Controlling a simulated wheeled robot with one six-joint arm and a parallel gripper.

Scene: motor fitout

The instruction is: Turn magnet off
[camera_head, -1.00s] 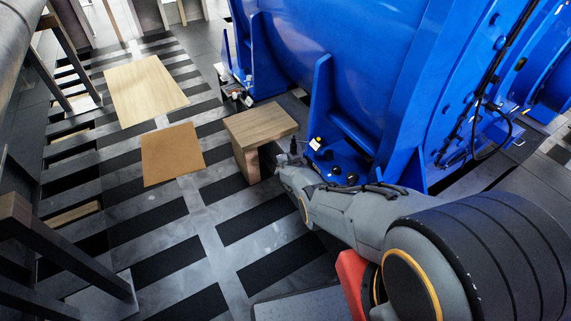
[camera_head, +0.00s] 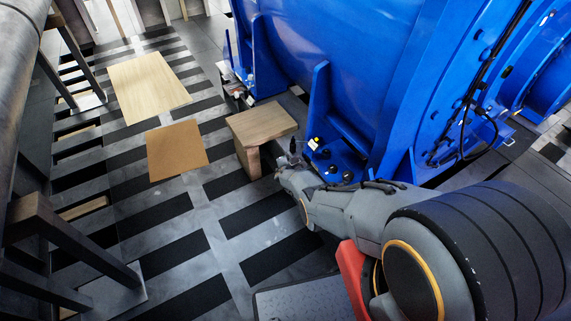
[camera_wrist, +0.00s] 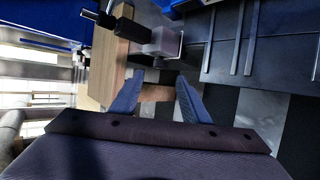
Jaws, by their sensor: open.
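My gripper (camera_wrist: 158,92) is open in the wrist view, with two blue-grey fingers apart and nothing held between them. Just beyond the fingertips are a pale grey block (camera_wrist: 162,42) with a thin bent bracket on its right, and a black cylindrical part (camera_wrist: 118,24) on its left. They may belong to the magnet, but I cannot tell for sure, nor which way any switch is set. In the head view my gripper (camera_head: 288,160) is small, beside the wooden stand and close to the foot of the blue motor; its fingers are unclear there.
The wooden stand (camera_head: 262,122) is beside my gripper. A tan board (camera_head: 176,150) and a pale board (camera_head: 148,86) lie on the striped floor, which is otherwise open.

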